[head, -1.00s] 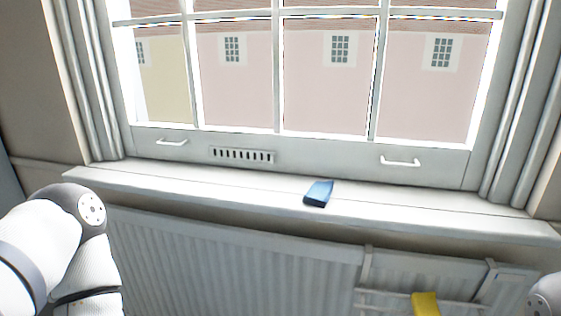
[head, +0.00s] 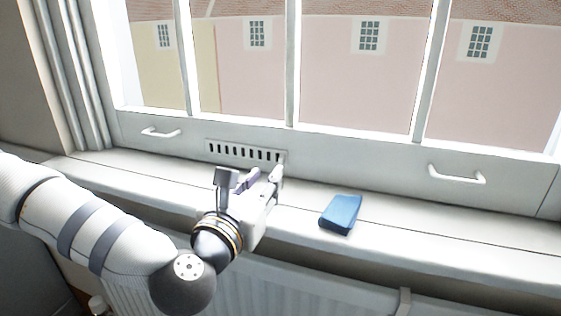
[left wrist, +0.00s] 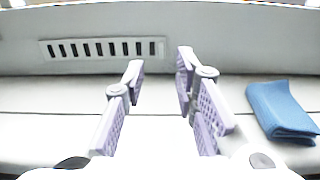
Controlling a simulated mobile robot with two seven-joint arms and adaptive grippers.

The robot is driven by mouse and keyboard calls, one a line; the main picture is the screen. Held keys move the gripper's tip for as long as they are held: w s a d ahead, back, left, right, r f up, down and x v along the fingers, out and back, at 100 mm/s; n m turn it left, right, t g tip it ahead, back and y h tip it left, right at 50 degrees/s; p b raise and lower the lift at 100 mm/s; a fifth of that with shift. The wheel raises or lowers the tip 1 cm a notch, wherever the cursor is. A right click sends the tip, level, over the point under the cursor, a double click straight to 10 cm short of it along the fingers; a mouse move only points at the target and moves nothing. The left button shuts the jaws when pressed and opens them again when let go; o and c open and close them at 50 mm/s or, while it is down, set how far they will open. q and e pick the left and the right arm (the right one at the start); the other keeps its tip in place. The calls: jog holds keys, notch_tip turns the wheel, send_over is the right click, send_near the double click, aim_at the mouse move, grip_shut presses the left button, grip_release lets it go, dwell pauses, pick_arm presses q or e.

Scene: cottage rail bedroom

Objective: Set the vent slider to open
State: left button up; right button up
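The vent (head: 245,152) is a slotted white plate with a row of dark slots, set in the lower window rail. It also shows at the upper left of the left wrist view (left wrist: 102,48). I cannot make out a separate slider knob on it. My left gripper (head: 262,176) is in front of the vent, over the sill. In the left wrist view, its two purple-padded fingers (left wrist: 160,72) stand apart with nothing between them. The fingertips are a little right of the vent's middle, near its right end. My right gripper is not in view.
A blue folded cloth or block (head: 340,213) lies on the white window sill (head: 400,232), right of my left gripper. White sash handles sit left (head: 161,133) and right (head: 456,175) of the vent. A radiator (head: 300,290) stands below the sill.

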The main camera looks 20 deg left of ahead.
aim_at(280, 158)
pick_arm(q)
jog(key=w, duration=0.7)
jog(key=shift+w+d+r, duration=0.15)
jog(key=shift+d+r, duration=0.05)
jog(key=shift+c, duration=0.6)
grip_shut()
